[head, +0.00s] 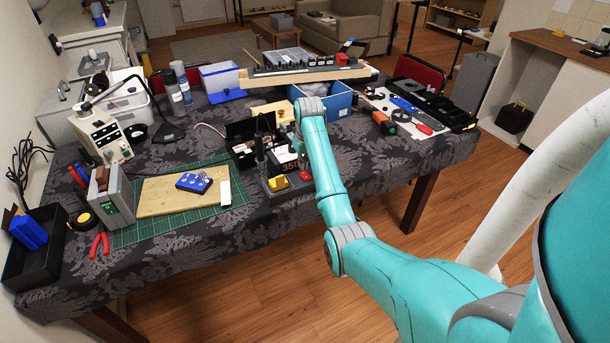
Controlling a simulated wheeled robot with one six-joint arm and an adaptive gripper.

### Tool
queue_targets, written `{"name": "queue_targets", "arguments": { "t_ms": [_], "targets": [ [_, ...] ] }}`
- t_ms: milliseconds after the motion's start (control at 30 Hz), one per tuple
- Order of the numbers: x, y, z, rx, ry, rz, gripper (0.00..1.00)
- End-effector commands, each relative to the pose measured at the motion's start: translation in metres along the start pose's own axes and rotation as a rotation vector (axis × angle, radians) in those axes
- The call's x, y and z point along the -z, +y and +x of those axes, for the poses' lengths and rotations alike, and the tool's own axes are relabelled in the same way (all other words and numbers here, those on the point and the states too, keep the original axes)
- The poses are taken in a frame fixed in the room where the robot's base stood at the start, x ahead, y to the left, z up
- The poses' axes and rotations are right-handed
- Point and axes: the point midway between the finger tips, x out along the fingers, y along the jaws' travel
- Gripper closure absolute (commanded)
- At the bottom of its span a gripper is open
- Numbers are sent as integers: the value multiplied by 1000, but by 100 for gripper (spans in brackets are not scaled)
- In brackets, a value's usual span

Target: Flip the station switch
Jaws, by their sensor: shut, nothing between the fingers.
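A small dark station with a red lit number display (291,167) stands near the table's front edge, just left of my forearm. A yellow block (278,183) and a small red part (305,176) sit at its front. I cannot make out which part is the switch. My arm reaches over the table, and its wrist bends down beyond the forearm. My gripper (298,148) is shut and empty, mostly hidden behind the forearm and hard to tell from the dark items around it. I cannot tell whether it touches the station.
A blue bin (334,102) stands behind my forearm. A green cutting mat (150,233) with a wooden board (160,200) and a blue box (194,182) lies to the left. A white sheet with tools (395,112) lies right. The cloth is bare at the front right.

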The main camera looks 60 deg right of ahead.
Motion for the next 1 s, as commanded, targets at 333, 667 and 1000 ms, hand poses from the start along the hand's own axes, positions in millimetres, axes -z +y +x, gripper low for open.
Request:
{"name": "queue_targets", "arguments": {
  "t_ms": [333, 667, 1000],
  "targets": [
    [4, 0, -24, 0, 1, 0, 100],
    [7, 0, -46, 0, 1, 0, 100],
    [7, 0, -50, 0, 0, 0, 100]
  ]
}}
